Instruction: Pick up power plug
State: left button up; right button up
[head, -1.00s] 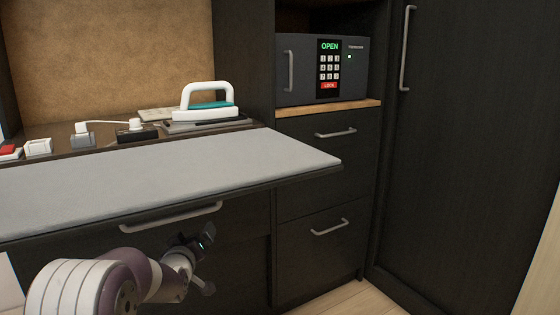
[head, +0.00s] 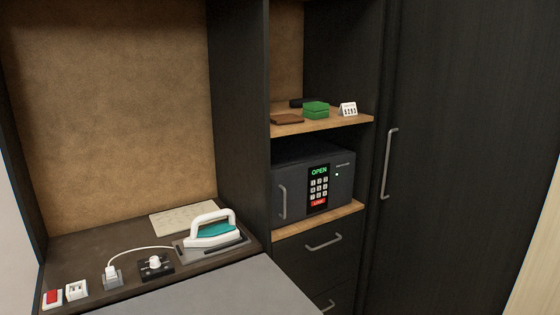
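A white power plug (head: 111,271) stands upright in a small grey socket block (head: 113,283) on the dark counter at the lower left. A white cord (head: 140,249) arcs from the plug to the right toward the iron (head: 211,231). The iron is white and teal and rests on a dark flat stand. Neither of my grippers is in view.
A black block with a white knob (head: 156,266) is right of the plug. A white socket (head: 76,290) and a red switch (head: 53,298) are to its left. A grey board (head: 230,291) lies in front. A safe (head: 315,187) reading OPEN stands right, behind a divider.

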aim_at(111, 273)
jog(key=u, duration=1.4)
jog(key=i+j+z, duration=0.25)
jog(key=i+j, duration=0.2)
jog(key=i+j+z, duration=0.2)
jog(key=i+j, duration=0.3)
jog(key=i+j+z, duration=0.25)
jog(key=i+j, duration=0.15)
jog(key=j, duration=0.2)
